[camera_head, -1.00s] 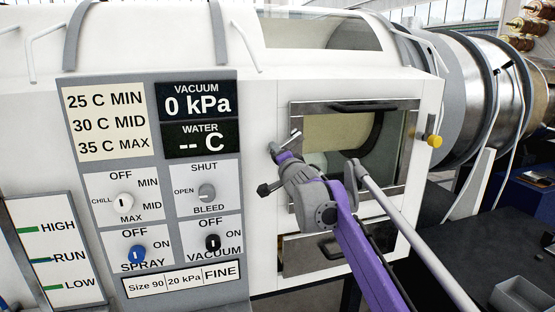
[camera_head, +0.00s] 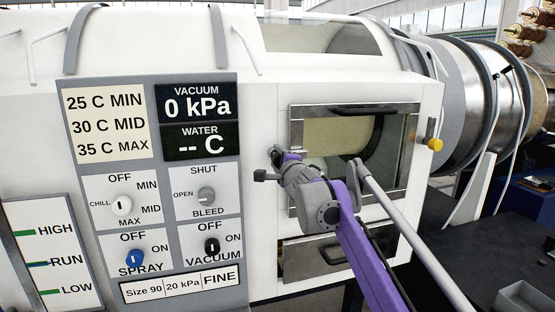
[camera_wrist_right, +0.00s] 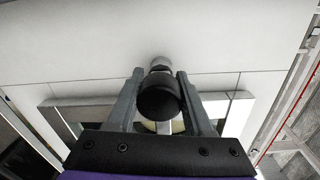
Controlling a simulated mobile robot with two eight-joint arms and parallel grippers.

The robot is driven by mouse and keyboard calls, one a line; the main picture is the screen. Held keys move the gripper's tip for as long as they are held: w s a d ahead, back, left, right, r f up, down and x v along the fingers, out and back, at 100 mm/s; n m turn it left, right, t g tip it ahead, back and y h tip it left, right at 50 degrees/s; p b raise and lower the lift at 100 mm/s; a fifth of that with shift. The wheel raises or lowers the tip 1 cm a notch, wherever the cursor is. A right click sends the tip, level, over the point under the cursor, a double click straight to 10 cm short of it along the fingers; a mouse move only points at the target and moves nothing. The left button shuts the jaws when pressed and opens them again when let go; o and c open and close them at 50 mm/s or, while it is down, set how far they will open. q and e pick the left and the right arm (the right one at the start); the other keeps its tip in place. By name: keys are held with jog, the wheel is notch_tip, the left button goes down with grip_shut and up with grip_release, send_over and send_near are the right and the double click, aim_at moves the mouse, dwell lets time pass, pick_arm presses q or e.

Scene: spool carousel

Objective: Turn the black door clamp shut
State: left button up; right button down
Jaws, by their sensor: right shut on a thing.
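The black door clamp (camera_wrist_right: 158,100) shows in the right wrist view as a dark rounded knob on a light metal stem against the white wall. My right gripper (camera_wrist_right: 159,80) has one finger on each side of it and is shut on it. In the head view my right gripper (camera_head: 277,156) is at the left edge of the windowed door (camera_head: 296,125), and it hides most of the clamp. The door lies in its frame, with a black handle (camera_head: 365,109) along its top. My left gripper is not in view.
A control panel (camera_head: 150,170) with knobs and displays is left of the door. A yellow-tipped knob (camera_head: 434,143) sticks out at the door's right. A drawer (camera_head: 300,262) is below. A grey bin (camera_head: 525,300) stands at the lower right.

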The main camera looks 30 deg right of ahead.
dwell(0.3)
jog(key=c, duration=0.6)
grip_release()
jog(key=b+v, duration=0.1)
jog(key=v, duration=0.9)
jog(key=shift+s+a, duration=0.15)
jog(key=shift+s, duration=0.25)
